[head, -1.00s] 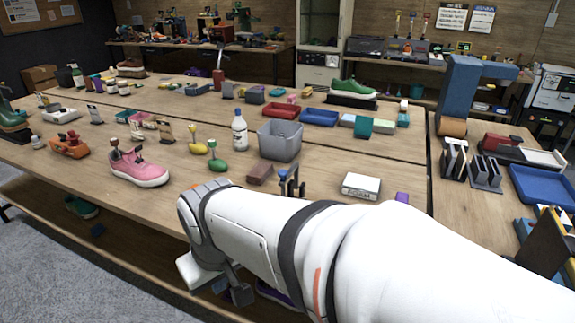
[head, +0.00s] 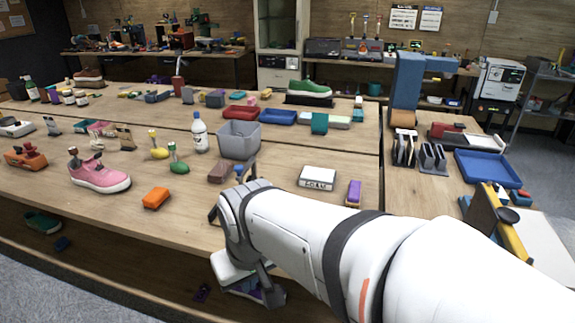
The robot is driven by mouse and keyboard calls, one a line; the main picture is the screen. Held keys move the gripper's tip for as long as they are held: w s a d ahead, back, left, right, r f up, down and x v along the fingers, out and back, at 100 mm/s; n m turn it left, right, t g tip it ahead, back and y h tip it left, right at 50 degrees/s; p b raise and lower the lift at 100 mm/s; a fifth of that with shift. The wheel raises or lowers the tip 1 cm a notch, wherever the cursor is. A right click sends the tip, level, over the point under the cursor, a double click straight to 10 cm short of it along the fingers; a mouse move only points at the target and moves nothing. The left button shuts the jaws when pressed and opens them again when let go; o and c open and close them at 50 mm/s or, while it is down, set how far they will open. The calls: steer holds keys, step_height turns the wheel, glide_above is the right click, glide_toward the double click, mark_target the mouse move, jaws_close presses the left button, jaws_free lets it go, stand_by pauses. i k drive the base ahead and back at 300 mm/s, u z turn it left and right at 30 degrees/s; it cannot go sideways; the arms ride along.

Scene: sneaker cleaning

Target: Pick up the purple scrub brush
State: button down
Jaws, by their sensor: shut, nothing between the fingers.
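The purple scrub brush (head: 354,191) lies on the near right part of the workbench, just right of a white box marked FOAM (head: 317,178). It is a small block with a purple upper side and a paler, orange-toned lower edge. My white arm crosses the lower right of the head view, in front of the bench edge. My gripper (head: 246,168) shows only as dark parts beyond the wrist, left of the FOAM box and apart from the brush. It is shut and empty; most of it is hidden by my wrist.
A grey bin (head: 239,139) and a brown block (head: 221,172) stand near my gripper. An orange brush (head: 156,197) and a pink sneaker (head: 99,176) lie to the left. Bare wood surrounds the purple brush. A side table with a blue tray (head: 488,168) is at right.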

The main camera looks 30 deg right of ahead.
mark_target(354, 189)
steer(key=z, duration=2.8)
steer(key=k, duration=0.95)
steer(key=u, duration=0.95)
steer(key=i, duration=1)
steer(key=u, duration=0.05)
